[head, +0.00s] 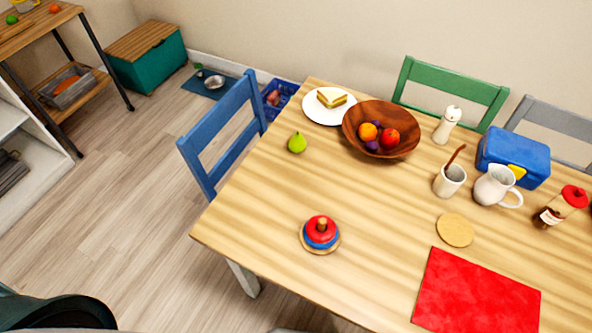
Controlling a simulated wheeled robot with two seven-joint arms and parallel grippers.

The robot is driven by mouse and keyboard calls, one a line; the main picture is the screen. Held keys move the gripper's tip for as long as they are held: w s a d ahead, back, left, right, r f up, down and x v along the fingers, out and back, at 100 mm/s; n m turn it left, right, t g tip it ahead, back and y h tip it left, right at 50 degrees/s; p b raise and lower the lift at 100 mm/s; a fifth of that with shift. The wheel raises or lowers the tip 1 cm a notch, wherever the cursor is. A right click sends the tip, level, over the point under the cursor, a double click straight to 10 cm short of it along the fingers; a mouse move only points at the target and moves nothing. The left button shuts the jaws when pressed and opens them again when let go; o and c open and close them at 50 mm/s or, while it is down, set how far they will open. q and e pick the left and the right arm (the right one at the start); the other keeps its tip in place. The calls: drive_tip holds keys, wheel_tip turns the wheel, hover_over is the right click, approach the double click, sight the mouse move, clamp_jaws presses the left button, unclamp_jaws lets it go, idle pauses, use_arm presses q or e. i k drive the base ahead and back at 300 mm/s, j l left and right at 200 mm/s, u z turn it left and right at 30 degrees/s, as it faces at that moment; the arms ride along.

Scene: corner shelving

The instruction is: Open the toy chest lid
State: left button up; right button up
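The toy chest looks to be the teal box with a wooden lid (146,55) that stands on the floor against the wall at the back left. Its brown wooden lid (143,40) lies flat on top and is shut. A dark slot shows near the lid's front edge. Neither of my grippers shows in the head view. A dark rounded part at the bottom left corner looks like part of my own body.
A wooden table (240,220) with food and dishes fills the right side. A blue chair (222,135) stands at its left end. A wooden side table (90,50) stands left of the chest. A blue mat (226,93) lies right of it. The floor in front (130,190) is clear.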

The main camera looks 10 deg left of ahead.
sight(131, 47)
drive_tip(key=k+j, duration=0.1)
drive_tip(key=j, duration=0.4)
drive_tip(key=k+j, duration=0.1)
drive_tip(key=j, duration=0.4)
drive_tip(key=j+u, duration=0.1)
drive_tip(key=j, duration=0.4)
drive_tip(key=i+j, duration=0.15)
drive_tip(key=j, duration=0.4)
drive_tip(key=i+j+u, duration=0.15)
drive_tip(key=j, duration=0.85)
drive_tip(key=i+j+u, duration=0.15)
drive_tip(key=i+j, duration=0.2)
drive_tip(key=i+j+u, duration=0.15)
drive_tip(key=i+j, duration=0.15)
drive_tip(key=i, duration=0.3)
drive_tip(key=i+j+u, duration=0.15)
drive_tip(key=i, duration=0.35)
drive_tip(key=i+l+u, duration=0.35)
drive_tip(key=i+l, duration=0.7)
drive_tip(key=i, duration=0.15)
drive_tip(key=i+l, duration=0.1)
drive_tip(key=l, duration=0.6)
drive_tip(key=i+l+u, duration=0.1)
drive_tip(key=l, duration=0.6)
drive_tip(key=l+u, duration=0.1)
drive_tip(key=l, duration=0.6)
drive_tip(key=i, duration=0.05)
